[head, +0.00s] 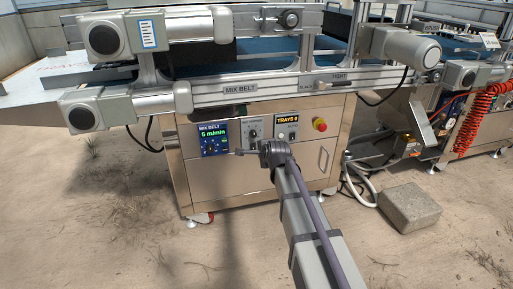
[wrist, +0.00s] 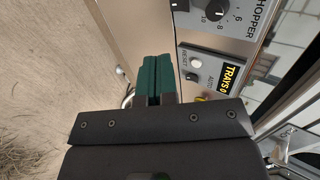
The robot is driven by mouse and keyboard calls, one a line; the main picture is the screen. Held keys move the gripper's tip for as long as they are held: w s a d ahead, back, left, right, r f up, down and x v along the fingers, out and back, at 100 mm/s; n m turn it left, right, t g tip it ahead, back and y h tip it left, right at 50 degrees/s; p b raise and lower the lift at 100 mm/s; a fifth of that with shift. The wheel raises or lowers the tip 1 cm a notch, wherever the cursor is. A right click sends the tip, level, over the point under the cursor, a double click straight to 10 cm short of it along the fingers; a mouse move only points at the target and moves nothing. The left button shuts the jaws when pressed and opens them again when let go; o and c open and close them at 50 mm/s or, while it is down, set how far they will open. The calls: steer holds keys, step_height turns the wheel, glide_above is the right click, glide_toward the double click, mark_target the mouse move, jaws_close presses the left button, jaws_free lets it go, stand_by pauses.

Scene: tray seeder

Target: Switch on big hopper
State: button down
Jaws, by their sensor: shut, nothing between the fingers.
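A panel lettered "HOPPER" (wrist: 240,35) is at the top of the wrist view, partly cut off. It has a black round dial (wrist: 213,11) with numbers around it and a dark control (wrist: 181,4) at the picture's edge. In the head view a small panel with a dial (head: 252,132) sits between the blue display and the tray counter; its lettering is too small to read. My gripper (wrist: 154,62) has dark green fingers, shut and empty, apart from that panel in the picture. In the head view my gripper (head: 242,152) is in front of the cabinet, below the panels.
The "MIX BELT" display (head: 214,138) reads 5 m/min. The "TRAYS" counter panel (head: 288,131) with RESET and AUTO also shows in the wrist view (wrist: 207,68). A red emergency button (head: 320,124) is to its right. A concrete block (head: 410,207) lies on the floor.

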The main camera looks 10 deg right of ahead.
steer(key=shift+w+f, duration=0.1)
steer(key=shift+f, duration=0.05)
steer(key=b, duration=0.7)
glide_toward(253, 149)
step_height(253, 149, down, 5)
steer(key=w, duration=0.5)
steer(key=shift+w+a+r+p, duration=0.1)
steer(key=shift+w+r+p, duration=0.25)
steer(key=shift+w+r, duration=0.05)
steer(key=shift+w, duration=0.2)
